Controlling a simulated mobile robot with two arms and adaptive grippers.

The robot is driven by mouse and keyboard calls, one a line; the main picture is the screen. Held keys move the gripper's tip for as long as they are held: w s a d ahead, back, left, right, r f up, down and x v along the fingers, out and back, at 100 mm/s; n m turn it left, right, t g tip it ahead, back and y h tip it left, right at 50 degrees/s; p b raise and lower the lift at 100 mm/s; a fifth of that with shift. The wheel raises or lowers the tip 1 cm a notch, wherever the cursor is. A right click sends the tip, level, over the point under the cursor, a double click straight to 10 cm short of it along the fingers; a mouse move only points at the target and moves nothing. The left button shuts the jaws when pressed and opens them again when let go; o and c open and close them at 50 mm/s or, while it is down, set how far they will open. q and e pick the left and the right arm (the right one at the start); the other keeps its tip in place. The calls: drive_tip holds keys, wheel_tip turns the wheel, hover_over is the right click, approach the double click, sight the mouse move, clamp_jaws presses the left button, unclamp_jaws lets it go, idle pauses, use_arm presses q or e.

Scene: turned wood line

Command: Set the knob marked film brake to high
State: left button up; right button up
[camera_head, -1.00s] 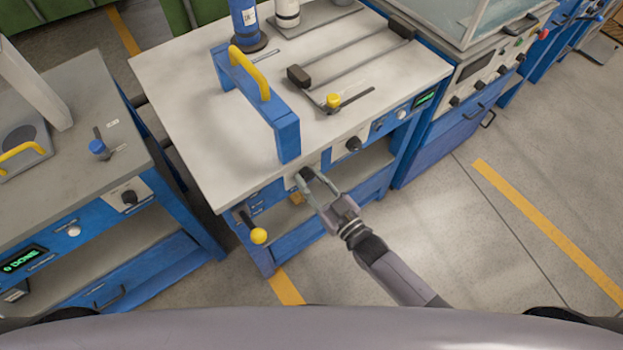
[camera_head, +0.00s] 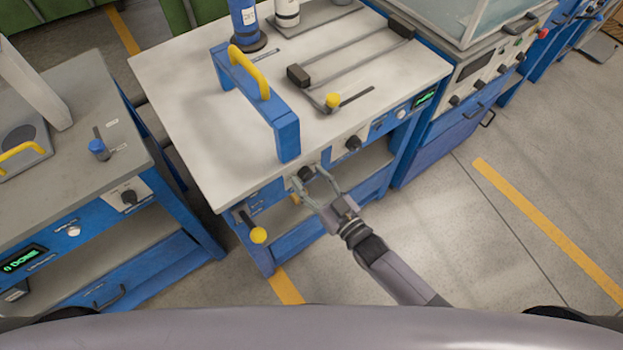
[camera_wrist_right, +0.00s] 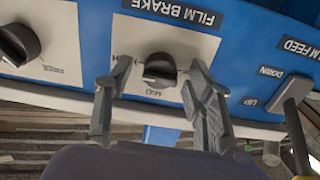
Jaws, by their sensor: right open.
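The film brake knob (camera_wrist_right: 160,70) is a black round knob with a grip bar on a white plate, under a dark FILM BRAKE label. The wrist view shows it upside down, with MID printed beside it; other markings are partly covered by the fingers. I cannot clearly tell where its pointer stands. The knob also shows on the bench front in the head view (camera_head: 306,174). My right gripper (camera_wrist_right: 158,73) is open, its fingers on either side of the knob with visible gaps; it also shows in the head view (camera_head: 311,176). My left gripper is out of view.
Another black knob (camera_wrist_right: 18,43) with a FREE marking sits on a plate beside it. The FILM FEED lever (camera_wrist_right: 290,93), with UP and DOWN marks, is on the other side; its yellow ball (camera_head: 258,235) sticks out. A blue frame with yellow handle (camera_head: 263,80) stands above.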

drive_tip(key=v, duration=1.2)
idle(0.4)
drive_tip(key=s+d+f+m+g+h, duration=0.1)
drive_tip(key=s+d+f+g+h, duration=0.2)
drive_tip(key=f, duration=0.6)
drive_tip(key=s+d+f+m+g+h, duration=0.1)
drive_tip(key=s+d+f+h, duration=0.1)
drive_tip(key=d+f, duration=0.5)
drive_tip(key=s+d+f+m+g+h, duration=0.1)
drive_tip(key=s+d+f+g+h, duration=0.15)
drive_tip(key=f, duration=0.75)
drive_tip(key=s+d+f+g+h, duration=0.1)
drive_tip(key=s+d+f+g, duration=0.1)
drive_tip(key=s+f, duration=0.4)
drive_tip(key=s+d+f+m+g+h, duration=0.1)
drive_tip(key=s+f+g, duration=0.4)
drive_tip(key=s, duration=1.1)
drive_tip(key=shift+d+f+m+h, duration=0.3)
drive_tip(key=shift+d+f+h, duration=0.1)
drive_tip(key=shift+f+h, duration=0.15)
drive_tip(key=shift+c, duration=0.5)
